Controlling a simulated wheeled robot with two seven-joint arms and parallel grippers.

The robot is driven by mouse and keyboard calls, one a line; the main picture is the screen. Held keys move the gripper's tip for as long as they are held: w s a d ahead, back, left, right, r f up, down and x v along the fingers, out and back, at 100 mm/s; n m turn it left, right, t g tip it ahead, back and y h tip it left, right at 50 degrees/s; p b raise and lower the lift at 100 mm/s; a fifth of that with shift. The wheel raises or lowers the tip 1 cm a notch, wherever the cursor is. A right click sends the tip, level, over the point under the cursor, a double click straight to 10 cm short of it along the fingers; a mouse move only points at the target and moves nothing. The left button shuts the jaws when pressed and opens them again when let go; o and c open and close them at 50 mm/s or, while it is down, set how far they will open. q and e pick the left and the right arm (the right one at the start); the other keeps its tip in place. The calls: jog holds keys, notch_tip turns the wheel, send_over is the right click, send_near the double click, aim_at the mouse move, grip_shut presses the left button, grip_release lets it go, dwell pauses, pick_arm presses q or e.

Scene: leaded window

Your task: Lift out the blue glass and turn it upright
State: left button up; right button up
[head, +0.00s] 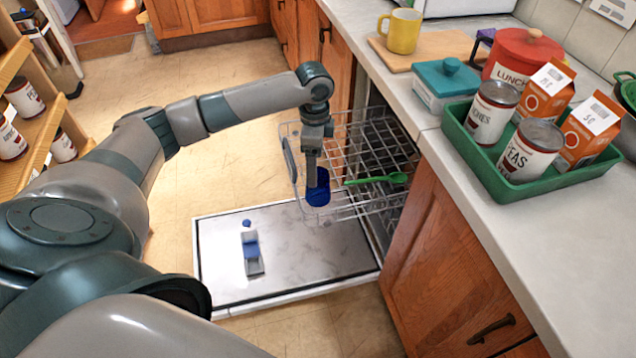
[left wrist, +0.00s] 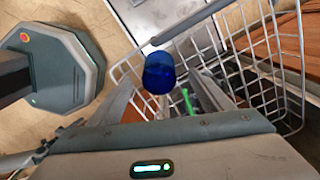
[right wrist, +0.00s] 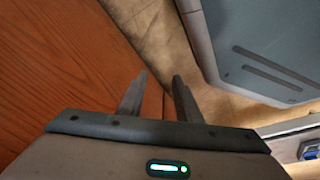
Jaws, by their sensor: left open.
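The blue glass (head: 318,190) stands in the pulled-out wire dishwasher rack (head: 350,208), near its left end. In the left wrist view the blue glass (left wrist: 159,72) shows a rounded closed end towards the camera, so it looks upside down. My left gripper (head: 312,172) points down right at the glass in the head view. In the left wrist view its open fingers lie on either side of the glass, with no clear contact visible. My right gripper (right wrist: 160,78) is open and empty beside a wooden cabinet front; it is outside the head view.
A green spoon (head: 378,179) lies in the rack to the right of the glass. The dishwasher door (head: 310,275) is open flat below. On the counter (head: 440,150) stand a green tray (head: 515,185) of cans and cartons, a teal box (head: 447,85) and a yellow mug (head: 399,32).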

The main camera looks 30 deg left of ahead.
pick_arm(q)
jog(key=shift+f, duration=1.6)
jog(key=shift+d+f, duration=0.2)
jog(key=shift+f, duration=0.4)
jog(key=shift+w+d+f, duration=0.1)
jog(key=shift+d+f, duration=0.1)
jog(key=shift+f, duration=1.8)
jog(key=c, duration=1.3)
